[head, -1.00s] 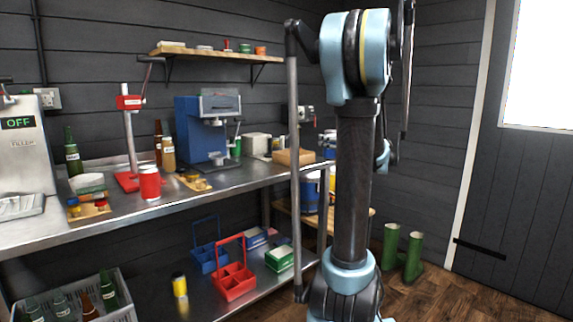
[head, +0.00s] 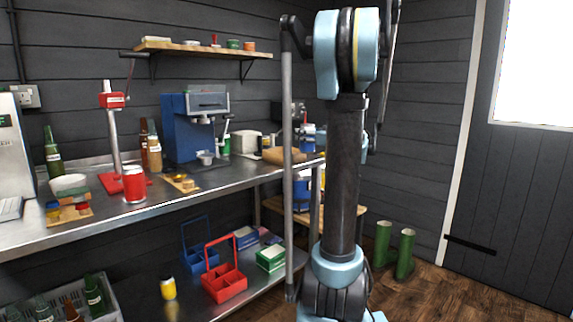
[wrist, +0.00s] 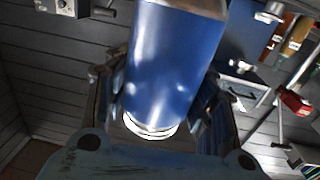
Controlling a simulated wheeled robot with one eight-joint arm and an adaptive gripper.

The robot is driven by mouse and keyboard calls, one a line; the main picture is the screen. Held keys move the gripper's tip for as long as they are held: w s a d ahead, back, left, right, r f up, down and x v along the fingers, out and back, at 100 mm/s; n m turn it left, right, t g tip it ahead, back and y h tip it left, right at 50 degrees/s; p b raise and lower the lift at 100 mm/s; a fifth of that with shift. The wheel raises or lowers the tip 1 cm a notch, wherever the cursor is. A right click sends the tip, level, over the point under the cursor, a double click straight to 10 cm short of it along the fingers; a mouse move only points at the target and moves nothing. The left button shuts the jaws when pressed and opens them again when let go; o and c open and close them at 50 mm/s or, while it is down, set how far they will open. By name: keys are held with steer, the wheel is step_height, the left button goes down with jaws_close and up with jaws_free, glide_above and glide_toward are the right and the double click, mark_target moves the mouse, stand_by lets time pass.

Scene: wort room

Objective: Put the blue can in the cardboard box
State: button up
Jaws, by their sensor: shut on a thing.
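The blue can (wrist: 168,60) fills the upper middle of the wrist view, with a pale metal rim at its near end. My gripper (wrist: 165,112) is shut on it, one finger on each side. In the head view my arm hides most of the gripper area, and I cannot tell the held can there for sure.
On the bench (head: 235,178) stand a blue machine (head: 188,130), a red bottle capper (head: 116,140), a red can (head: 134,184) and bottles. A small white appliance (head: 245,142) stands near the box. Green boots (head: 404,254) stand on the floor at right.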

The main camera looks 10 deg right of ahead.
steer(key=w+a+r+n+g+y, duration=0.2)
steer(key=w+a+n+g+y, duration=0.15)
steer(key=w+a, duration=0.65)
steer(key=shift+y, duration=0.35)
steer(key=shift+w+d+f, duration=0.3)
steer(key=shift+w+f, duration=0.1)
steer(key=shift+f, duration=1.2)
steer(key=shift+w+d+f, duration=0.25)
steer(key=shift+w+f, duration=0.15)
steer(key=shift+f, duration=1.2)
steer(key=shift+w+d+f, duration=0.3)
steer(key=shift+w+f, duration=0.1)
steer(key=shift+f, duration=1.2)
steer(key=o, duration=1.3)
steer(key=shift+o, duration=0.2)
